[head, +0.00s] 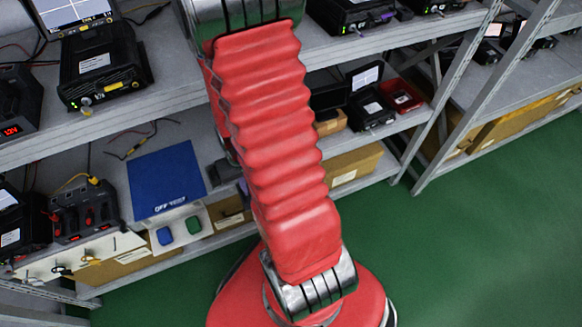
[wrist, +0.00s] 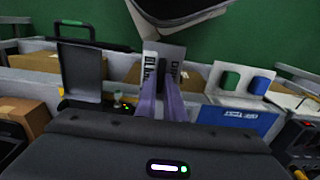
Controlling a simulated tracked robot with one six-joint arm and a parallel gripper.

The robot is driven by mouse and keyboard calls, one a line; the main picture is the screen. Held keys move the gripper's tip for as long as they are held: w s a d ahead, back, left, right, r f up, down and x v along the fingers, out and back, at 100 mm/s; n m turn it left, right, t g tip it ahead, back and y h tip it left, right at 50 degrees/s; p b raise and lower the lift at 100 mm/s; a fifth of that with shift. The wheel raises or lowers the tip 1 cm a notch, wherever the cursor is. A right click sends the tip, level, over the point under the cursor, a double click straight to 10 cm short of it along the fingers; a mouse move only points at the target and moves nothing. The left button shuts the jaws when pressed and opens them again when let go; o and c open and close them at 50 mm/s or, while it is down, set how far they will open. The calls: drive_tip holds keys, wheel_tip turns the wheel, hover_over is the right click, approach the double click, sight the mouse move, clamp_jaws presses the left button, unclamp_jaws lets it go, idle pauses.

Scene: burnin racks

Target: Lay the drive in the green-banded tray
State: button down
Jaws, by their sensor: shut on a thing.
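My gripper (wrist: 163,82) shows in the wrist view as two purple-grey fingers reaching out from a dark housing. It is shut on the drive (wrist: 177,53), a small light-grey piece with dark lettering, partly hidden by the fingers. I cannot tell if this is the green-banded tray. In the head view my red arm reaches across the shelves and hides the gripper and drive.
A blue mat (head: 166,180) lies on the lower shelf, near blue (head: 165,236) and green (head: 194,225) pieces. A black device (head: 103,65) stands on the upper shelf. A black unit (head: 371,108) and red tray (head: 401,95) sit right of my arm. Green floor (head: 480,240) is clear.

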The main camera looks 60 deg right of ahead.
drive_tip(key=s+d, duration=0.1)
drive_tip(key=d, duration=0.4)
drive_tip(key=s+d, duration=0.1)
drive_tip(key=d, duration=0.3)
drive_tip(key=s+d, duration=0.2)
drive_tip(key=d, duration=0.3)
drive_tip(key=shift+s+d, duration=0.1)
drive_tip(key=shift+d, duration=0.2)
drive_tip(key=shift+s+d, duration=0.15)
drive_tip(key=shift+d, duration=0.25)
drive_tip(key=shift+f, duration=1.8)
drive_tip(key=c, duration=1.9)
unclamp_jaws()
drive_tip(key=shift+o, duration=0.2)
drive_tip(key=shift+r, duration=0.2)
